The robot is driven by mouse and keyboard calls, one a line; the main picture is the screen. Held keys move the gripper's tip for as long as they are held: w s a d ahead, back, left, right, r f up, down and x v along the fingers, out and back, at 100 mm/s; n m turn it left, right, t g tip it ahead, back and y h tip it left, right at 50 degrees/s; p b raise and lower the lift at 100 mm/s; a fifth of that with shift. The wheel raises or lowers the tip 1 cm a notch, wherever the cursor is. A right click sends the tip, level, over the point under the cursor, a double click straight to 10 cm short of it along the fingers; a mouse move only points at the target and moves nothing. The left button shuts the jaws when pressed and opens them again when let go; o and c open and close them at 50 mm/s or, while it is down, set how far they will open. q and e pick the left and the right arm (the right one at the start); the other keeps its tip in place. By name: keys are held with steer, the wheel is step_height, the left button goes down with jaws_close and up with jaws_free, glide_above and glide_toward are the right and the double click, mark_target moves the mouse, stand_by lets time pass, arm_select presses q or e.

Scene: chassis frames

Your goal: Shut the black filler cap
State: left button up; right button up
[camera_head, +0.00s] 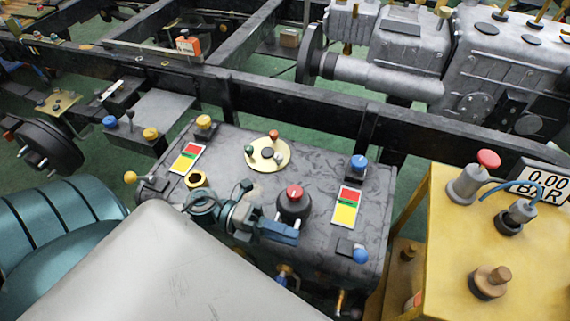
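A round black cap with a red top (294,203) stands on a dark box-shaped tank (330,160) near the middle. It looks upright, but I cannot tell from this view whether it is seated. My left gripper (270,216) is over the tank, just left of the black cap. A blue block-like part at its front is close to the cap's lower left side. I cannot tell whether it touches the cap, and the gap between the fingers is not clear. My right gripper is not in view.
A brass ring with a dark opening (196,179), a round cream plate with small knobs (268,154), and red-green-yellow labels (347,205) are on the tank. A yellow stand (450,250) is on the right. A dark frame rail (300,103) runs behind.

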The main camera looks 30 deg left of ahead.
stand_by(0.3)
